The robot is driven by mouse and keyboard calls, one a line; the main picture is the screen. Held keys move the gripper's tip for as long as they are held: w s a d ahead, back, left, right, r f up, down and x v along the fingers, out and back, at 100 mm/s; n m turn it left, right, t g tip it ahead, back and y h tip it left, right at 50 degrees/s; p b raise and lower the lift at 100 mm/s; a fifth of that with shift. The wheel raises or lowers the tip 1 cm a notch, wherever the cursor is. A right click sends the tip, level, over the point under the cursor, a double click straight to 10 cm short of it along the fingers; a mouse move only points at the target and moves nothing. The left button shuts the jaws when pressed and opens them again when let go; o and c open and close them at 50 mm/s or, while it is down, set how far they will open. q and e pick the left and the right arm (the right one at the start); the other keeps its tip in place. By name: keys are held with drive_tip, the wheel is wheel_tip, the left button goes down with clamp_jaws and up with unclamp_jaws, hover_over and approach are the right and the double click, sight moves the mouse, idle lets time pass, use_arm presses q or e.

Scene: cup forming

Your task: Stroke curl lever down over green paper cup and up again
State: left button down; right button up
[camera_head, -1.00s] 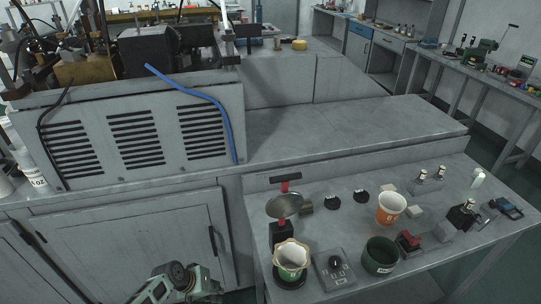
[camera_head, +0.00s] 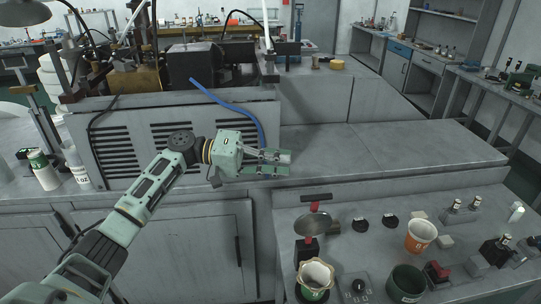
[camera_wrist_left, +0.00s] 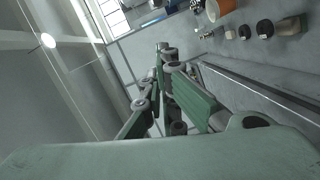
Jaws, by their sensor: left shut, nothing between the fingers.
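The curl lever (camera_head: 316,197), a dark cross handle on a red stem, stands up on its press at the right-hand bench. A round metal disc (camera_head: 316,228) sits below the handle. The cream paper cup with a green label (camera_head: 315,281) stands upright in front of the press, its rim wavy. My left gripper (camera_head: 287,163) is shut and empty, above the bench ledge, up and left of the lever and apart from it. Its fingers also show in the left wrist view (camera_wrist_left: 167,75); the lever cannot be made out there. My right gripper is out of view.
An orange cup (camera_head: 421,236), a dark green container (camera_head: 406,284), a control box (camera_head: 357,288), round black knobs (camera_head: 360,224) and a red clamp-like part (camera_head: 437,272) crowd the bench. A vented grey cabinet (camera_head: 120,150) stands behind my left arm. The grey ledge (camera_head: 400,150) is clear.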

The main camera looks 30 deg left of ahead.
use_arm(q)
drive_tip(key=s+d+f+p, duration=0.1)
drive_tip(key=d+p, duration=0.3)
drive_tip(key=d, duration=0.3)
drive_tip(key=shift+s+f+p, duration=0.25)
drive_tip(key=shift+p, duration=0.1)
drive_tip(key=shift+f, duration=0.1)
